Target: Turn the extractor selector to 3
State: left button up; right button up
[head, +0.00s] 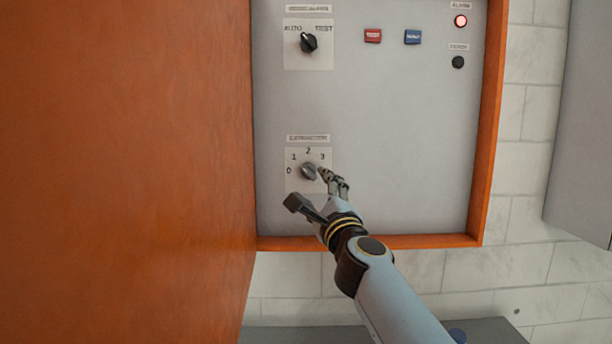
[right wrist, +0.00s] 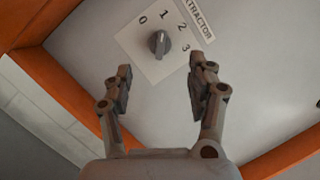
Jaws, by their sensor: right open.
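The extractor selector (head: 308,171) is a grey knob on a pale plate marked 0, 1, 2 and 3, low on the grey panel. It also shows in the right wrist view (right wrist: 158,43), where its ridge seems to point near 1; the exact setting is hard to tell. My right gripper (head: 328,176) is just to the right of the knob in the head view. In the right wrist view its fingers (right wrist: 157,85) are spread and empty, with the knob beyond the tips and apart from them. My left gripper is out of view.
Above is a black AUTO/TEST selector (head: 308,43), with a red button (head: 373,36) and a blue button (head: 412,37) to its right. A red alarm lamp (head: 460,21) is lit. The orange frame (head: 490,120) edges the panel; a large orange door (head: 125,170) fills the left.

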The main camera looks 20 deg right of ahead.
aim_at(308, 176)
jog(key=b+x, duration=0.2)
jog(key=x, duration=0.5)
jog(key=shift+w+d+f+b, duration=0.1)
jog(key=shift+w+f+b, duration=0.05)
jog(key=shift+w+b, duration=0.15)
jog(key=shift+w+r, duration=0.2)
jog(key=shift+w, duration=0.2)
jog(key=shift+c, duration=0.4)
jog(key=c, duration=1.1)
jog(key=shift+o, duration=0.2)
jog(key=shift+f+m+h+b, duration=0.2)
jog(key=shift+m+h+b, duration=0.2)
jog(key=shift+m+b, duration=0.45)
jog(key=m+h+b, duration=0.2)
jog(key=m+b, duration=0.3)
jog(key=m, duration=0.1)
jog(key=m+g+h+b, duration=0.1)
jog(key=m+h+b, duration=0.1)
jog(key=m+b, duration=0.3)
jog(key=m+h+b, duration=0.3)
jog(key=m+b, duration=0.3)
jog(key=m, duration=0.1)
jog(key=shift+a+f, duration=0.1)
jog(key=shift+a, duration=0.15)
jog(key=shift+m+g+h+b, duration=0.5)
jog(key=shift+m+g+b, duration=0.3)
jog(key=shift+m+b, duration=0.85)
jog(key=shift+r+m+p, duration=0.25)
jog(key=shift+m+p, duration=0.1)
jog(key=shift+m, duration=0.05)
